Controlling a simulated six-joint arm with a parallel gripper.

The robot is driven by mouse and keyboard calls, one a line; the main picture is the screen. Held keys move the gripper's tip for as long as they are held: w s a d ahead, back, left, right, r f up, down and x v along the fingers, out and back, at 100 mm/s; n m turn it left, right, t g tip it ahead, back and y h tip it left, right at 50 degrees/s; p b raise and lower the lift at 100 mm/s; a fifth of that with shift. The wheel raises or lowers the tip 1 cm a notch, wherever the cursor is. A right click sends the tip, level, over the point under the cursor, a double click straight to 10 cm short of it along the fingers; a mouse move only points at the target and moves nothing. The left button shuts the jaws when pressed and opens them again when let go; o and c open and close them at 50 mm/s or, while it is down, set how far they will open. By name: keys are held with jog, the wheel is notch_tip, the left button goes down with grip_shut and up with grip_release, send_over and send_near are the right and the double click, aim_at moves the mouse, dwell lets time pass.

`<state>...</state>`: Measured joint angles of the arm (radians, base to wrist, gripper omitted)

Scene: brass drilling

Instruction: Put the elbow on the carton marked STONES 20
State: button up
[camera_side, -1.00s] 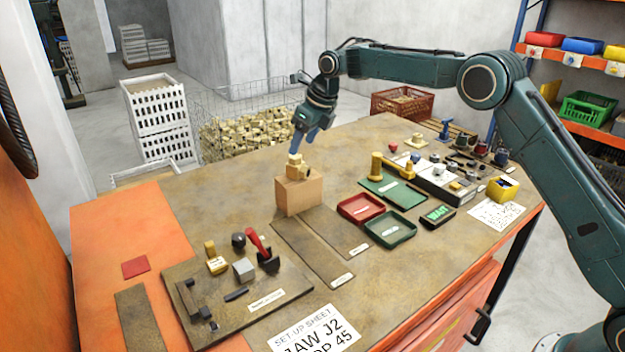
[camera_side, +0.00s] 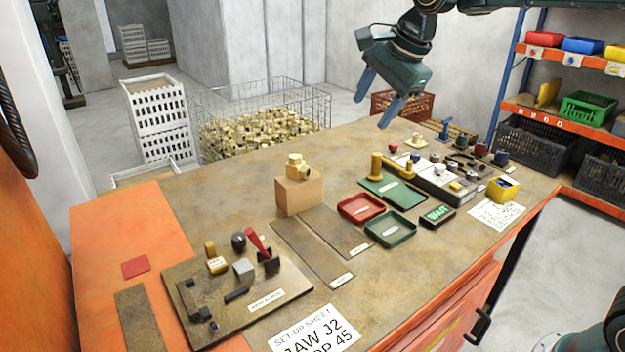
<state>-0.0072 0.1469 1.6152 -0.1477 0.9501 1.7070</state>
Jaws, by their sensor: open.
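The brass elbow (camera_side: 297,166) rests on top of a brown carton (camera_side: 299,195) near the middle of the bench. No marking is readable on the carton's visible faces. My gripper (camera_side: 377,98) is open and empty, high above the back of the bench, to the right of the elbow and clear of it. Nothing hides the elbow.
A red tray (camera_side: 343,211) and a green tray (camera_side: 371,231) lie to the right of the carton. A fixture board (camera_side: 192,327) with several small parts is at front left. A wire basket (camera_side: 322,104) of brass pieces stands behind the bench.

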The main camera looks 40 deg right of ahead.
jog(key=s+d+f+n, duration=0.1)
jog(key=s+f+n, duration=0.2)
jog(key=s+n, duration=0.6)
jog(key=s+d+f+n+h, duration=0.1)
jog(key=s+n, duration=0.7)
jog(key=s, duration=1.3)
notch_tip(320, 180, down, 2)
jog(key=shift+d+f+n+t, duration=0.1)
jog(key=shift+d+n+t, duration=0.3)
jog(key=shift+d, duration=0.1)
jog(key=shift+w, duration=0.1)
